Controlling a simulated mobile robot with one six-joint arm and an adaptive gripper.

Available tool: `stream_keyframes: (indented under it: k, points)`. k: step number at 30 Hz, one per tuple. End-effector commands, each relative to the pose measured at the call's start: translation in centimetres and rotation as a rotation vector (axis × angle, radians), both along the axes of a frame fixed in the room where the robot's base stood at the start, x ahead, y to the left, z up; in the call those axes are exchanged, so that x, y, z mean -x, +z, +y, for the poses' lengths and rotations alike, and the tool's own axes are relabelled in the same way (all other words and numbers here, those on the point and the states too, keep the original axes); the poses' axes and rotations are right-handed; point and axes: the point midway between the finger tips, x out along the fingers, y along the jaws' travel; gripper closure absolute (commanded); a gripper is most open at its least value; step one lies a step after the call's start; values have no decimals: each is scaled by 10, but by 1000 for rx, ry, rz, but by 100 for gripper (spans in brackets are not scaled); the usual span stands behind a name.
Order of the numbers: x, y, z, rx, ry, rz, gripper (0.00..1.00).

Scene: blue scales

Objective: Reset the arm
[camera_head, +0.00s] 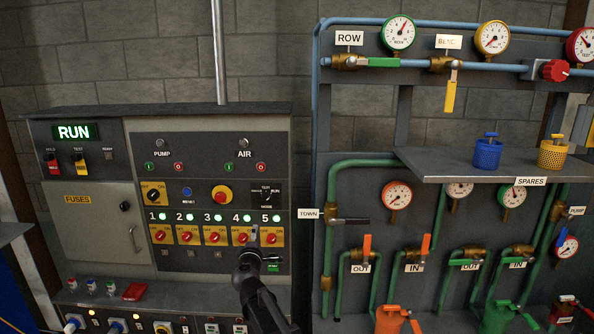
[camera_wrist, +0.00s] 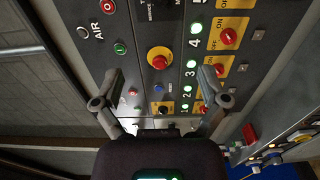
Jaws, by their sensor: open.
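My gripper (camera_head: 257,240) is in front of the lower right part of the control panel (camera_head: 208,143) in the head view. In the wrist view, the two fingers of my gripper (camera_wrist: 160,84) are spread wide, with nothing between them but the panel behind. The red emergency-type button on yellow (camera_head: 222,195) shows between the fingers in the wrist view (camera_wrist: 160,60). A row of red knobs on yellow plates, such as knob 3 (camera_head: 214,237), runs below green lights. My gripper partly covers the area under knobs 4 and 5.
A ledge with a red object (camera_head: 134,292) juts out below the panel. A fuse door (camera_head: 95,223) is at left.

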Motion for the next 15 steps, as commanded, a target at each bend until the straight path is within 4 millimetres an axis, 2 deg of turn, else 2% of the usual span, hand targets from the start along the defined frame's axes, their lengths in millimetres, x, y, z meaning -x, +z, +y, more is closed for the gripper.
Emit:
stream_keyframes:
  k: [11,15]
  points:
    - [2,-16,-62,-110,-135,58,7]
    - [8,-27,-91,-174,-209,95,7]
